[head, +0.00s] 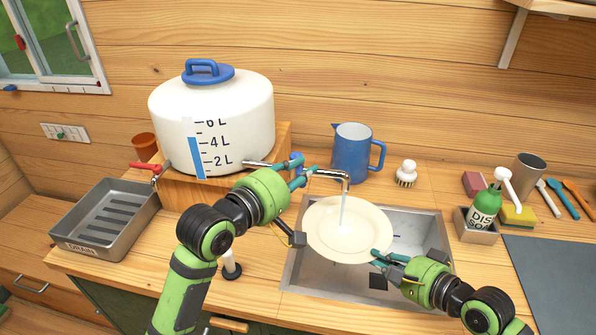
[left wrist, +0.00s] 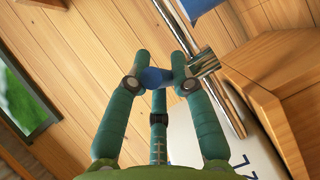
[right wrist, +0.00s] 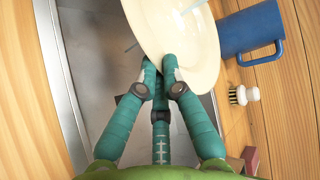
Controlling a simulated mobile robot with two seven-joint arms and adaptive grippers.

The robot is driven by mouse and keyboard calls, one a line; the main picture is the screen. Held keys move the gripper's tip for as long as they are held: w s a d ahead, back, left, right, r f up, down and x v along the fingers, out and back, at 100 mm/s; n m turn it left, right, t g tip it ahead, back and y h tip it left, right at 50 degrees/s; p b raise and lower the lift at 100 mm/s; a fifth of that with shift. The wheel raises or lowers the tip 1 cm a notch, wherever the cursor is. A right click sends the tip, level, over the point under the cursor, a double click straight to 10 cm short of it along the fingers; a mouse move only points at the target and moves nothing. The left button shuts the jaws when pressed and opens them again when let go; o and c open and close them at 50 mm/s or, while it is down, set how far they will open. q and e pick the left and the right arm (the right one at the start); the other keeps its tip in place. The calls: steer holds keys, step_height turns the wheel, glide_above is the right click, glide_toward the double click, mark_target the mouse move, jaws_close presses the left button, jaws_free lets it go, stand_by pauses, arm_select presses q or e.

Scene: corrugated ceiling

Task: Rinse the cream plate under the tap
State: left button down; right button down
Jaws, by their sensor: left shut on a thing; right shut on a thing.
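The cream plate (head: 345,222) is held over the steel sink (head: 290,270), its face turned up. My right gripper (head: 378,257) is shut on the plate's near right rim; the right wrist view shows the fingers pinching the plate (right wrist: 195,45). A metal tap (head: 333,174) reaches over the sink, and a thin stream of water (head: 342,208) falls from its spout onto the plate. My left gripper (head: 304,171) is shut on the tap's blue handle (head: 297,160), which also shows between the fingers in the left wrist view (left wrist: 156,77).
A white water tank (head: 245,110) stands on a wooden block behind my left arm. A blue jug (head: 351,155) and a brush (head: 406,173) stand behind the sink. A green soap bottle (head: 484,212) is to the right. A grey drain tray (head: 125,212) is at the left.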

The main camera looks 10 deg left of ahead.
arm_select(q)
steer(key=shift+f, duration=0.1)
steer(key=c, duration=1)
jaws_free()
steer(key=shift+c, duration=0.2)
steer(key=v, duration=0.7)
steer(key=shift+s, duration=0.2)
steer(key=shift+a, duration=0.1)
